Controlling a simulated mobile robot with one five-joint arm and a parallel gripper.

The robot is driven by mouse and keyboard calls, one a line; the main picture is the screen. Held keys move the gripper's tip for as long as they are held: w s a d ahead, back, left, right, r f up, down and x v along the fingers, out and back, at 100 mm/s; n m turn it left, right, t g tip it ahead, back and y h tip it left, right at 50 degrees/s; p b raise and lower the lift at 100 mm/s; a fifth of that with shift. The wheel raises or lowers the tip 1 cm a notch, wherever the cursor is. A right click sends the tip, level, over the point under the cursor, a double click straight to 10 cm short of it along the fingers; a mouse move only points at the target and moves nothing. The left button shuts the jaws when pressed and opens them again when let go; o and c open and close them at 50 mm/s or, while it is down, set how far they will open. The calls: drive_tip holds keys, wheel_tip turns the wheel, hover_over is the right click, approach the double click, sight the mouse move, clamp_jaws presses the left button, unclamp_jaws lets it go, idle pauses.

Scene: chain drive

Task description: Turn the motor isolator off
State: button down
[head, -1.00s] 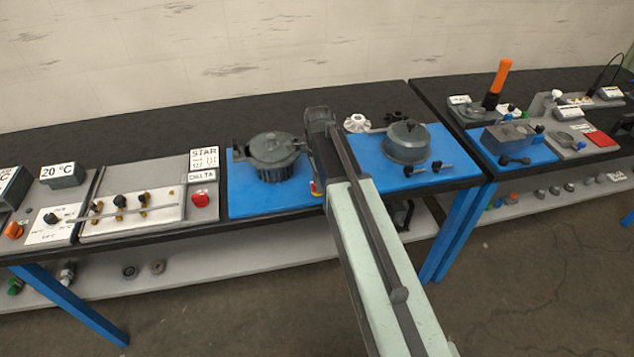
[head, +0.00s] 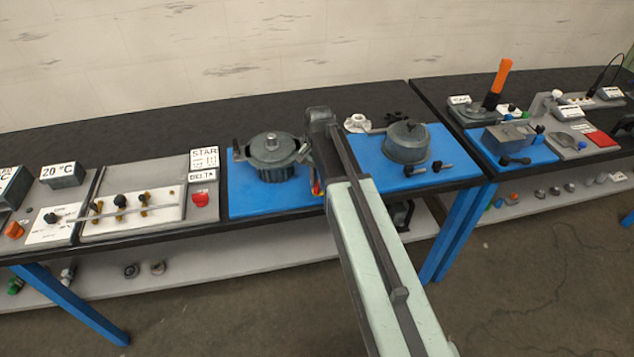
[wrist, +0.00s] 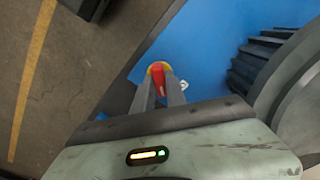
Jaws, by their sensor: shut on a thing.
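The motor isolator is a small yellow disc with a red handle, at the front edge of the blue plate in the head view (head: 316,188). In the wrist view the red handle (wrist: 158,80) stands between my two fingertips, on the yellow disc. My gripper (wrist: 159,88) is shut on this handle. The handle runs roughly up and down the wrist picture. In the head view my forearm and wrist hide my fingers and part of the isolator. A grey finned motor (head: 272,158) stands on the blue plate just left of my wrist.
A grey round housing (head: 407,143) stands close right of my arm. Left are a panel with black knobs (head: 130,212) and a red button (head: 200,200). In the wrist view dark stepped fins (wrist: 262,55) and a grey curved body lie near my gripper's right side.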

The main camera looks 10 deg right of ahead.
sight(318, 183)
drive_tip(key=n, duration=0.3)
drive_tip(key=shift+n, duration=2.1)
drive_tip(key=c, duration=1.4)
unclamp_jaws()
drive_tip(key=shift+o, duration=0.2)
drive_tip(key=shift+r, duration=0.1)
wheel_tip(318, 183, up, 8)
drive_tip(key=p, duration=0.8)
